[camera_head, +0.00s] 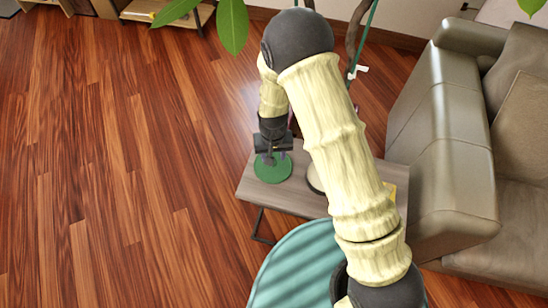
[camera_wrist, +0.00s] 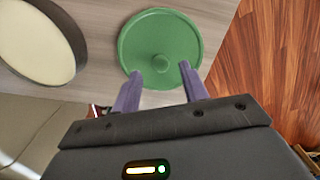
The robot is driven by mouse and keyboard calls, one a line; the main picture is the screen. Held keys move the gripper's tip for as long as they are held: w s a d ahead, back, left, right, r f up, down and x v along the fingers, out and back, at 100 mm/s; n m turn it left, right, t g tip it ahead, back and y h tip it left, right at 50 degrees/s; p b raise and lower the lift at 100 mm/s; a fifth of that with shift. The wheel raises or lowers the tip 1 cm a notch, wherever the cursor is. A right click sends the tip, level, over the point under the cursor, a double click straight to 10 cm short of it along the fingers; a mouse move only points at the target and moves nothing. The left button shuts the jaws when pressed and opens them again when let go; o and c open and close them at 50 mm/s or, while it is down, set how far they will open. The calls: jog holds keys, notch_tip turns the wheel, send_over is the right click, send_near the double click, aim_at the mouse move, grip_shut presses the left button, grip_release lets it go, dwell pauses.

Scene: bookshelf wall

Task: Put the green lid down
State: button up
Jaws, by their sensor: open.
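The green lid (camera_wrist: 160,35) is a round disc with a raised rim and a small knob in its middle. It lies knob-up on the grey wooden side table (camera_wrist: 100,12), and it also shows in the head view (camera_head: 272,168) near the table's left end. My gripper (camera_wrist: 160,78) is open above the lid. Its two purple fingers stand apart, one on either side of the knob in the wrist picture and just short of it. I see no contact with the knob. In the head view my arm hides much of the table.
A round dark-rimmed container with a cream top (camera_wrist: 38,45) stands on the table beside the lid. A grey leather sofa (camera_head: 445,140) is close on the right. A teal rounded surface (camera_head: 297,265) is in front. Plant leaves (camera_head: 232,25) hang at the top. The wooden floor (camera_head: 110,170) at left is clear.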

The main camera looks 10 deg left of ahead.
notch_tip(320, 180, up, 9)
dwell(0.3)
dwell(0.6)
jog(key=s+d+r+m+t, duration=0.1)
jog(key=s+d+r, duration=0.1)
jog(key=d+r, duration=0.3)
jog(key=s+d+r+m, duration=0.1)
jog(key=d+r, duration=0.4)
jog(key=d, duration=0.7)
jog(key=s+d+r+m+t, duration=0.1)
jog(key=s+d+r, duration=0.3)
jog(key=d, duration=0.4)
jog(key=shift+d+r+m+t, duration=0.3)
jog(key=shift+d+r, duration=0.05)
jog(key=shift+r, duration=0.05)
